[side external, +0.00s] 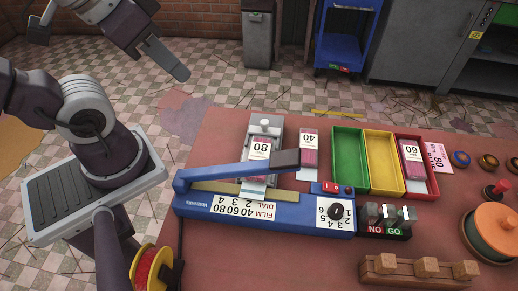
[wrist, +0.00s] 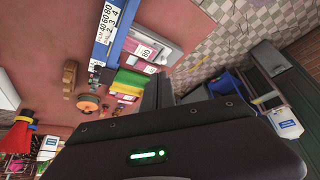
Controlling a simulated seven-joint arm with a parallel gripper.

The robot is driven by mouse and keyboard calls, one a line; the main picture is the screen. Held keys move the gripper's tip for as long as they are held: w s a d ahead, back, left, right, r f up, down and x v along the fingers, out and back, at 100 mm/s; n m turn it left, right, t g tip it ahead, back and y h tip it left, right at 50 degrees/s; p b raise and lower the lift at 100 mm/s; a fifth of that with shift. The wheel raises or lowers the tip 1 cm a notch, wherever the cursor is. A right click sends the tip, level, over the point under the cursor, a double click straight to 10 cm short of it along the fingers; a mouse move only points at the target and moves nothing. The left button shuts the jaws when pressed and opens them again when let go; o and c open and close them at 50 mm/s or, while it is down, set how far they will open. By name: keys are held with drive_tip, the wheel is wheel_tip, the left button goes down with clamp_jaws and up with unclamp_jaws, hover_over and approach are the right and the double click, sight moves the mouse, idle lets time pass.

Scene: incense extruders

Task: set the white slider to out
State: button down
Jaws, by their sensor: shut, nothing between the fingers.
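The blue Wellcutter-like device (side external: 215,205) lies at the front of the red table, with a blue lever arm (side external: 215,172) across it. It also shows in the wrist view (wrist: 118,38). A small pale plate (side external: 253,190) sticks out below the lever, under the packet marked 80 (side external: 258,162); I cannot tell whether it is the white slider. No out marking is readable. My gripper (side external: 180,72) is high at the upper left, over the floor and well away from the device. In the wrist view its dark fingers (wrist: 157,91) are together and empty.
Green (side external: 349,160), yellow (side external: 383,162) and red (side external: 430,188) trays stand right of the device. A black dial (side external: 336,211), a NO GO block (side external: 388,232), a wooden rack (side external: 418,270) and an orange-lidded pot (side external: 495,222) are close by.

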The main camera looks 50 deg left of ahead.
idle(0.4)
drive_tip(key=c, duration=2)
unclamp_jaws()
drive_tip(key=o, duration=0.7)
drive_tip(key=w+f+g, duration=0.2)
drive_tip(key=w, duration=0.5)
drive_tip(key=shift+w, duration=0.25)
drive_tip(key=g, duration=0.4)
hover_over(265, 121)
wheel_tip(265, 121, down, 12)
drive_tip(key=shift+s+f, duration=0.1)
drive_tip(key=shift+f, duration=0.15)
wheel_tip(265, 121, down, 7)
drive_tip(key=shift+r, duration=0.2)
drive_tip(key=shift+f, duration=0.3)
clamp_jaws()
drive_tip(key=shift+r, duration=0.1)
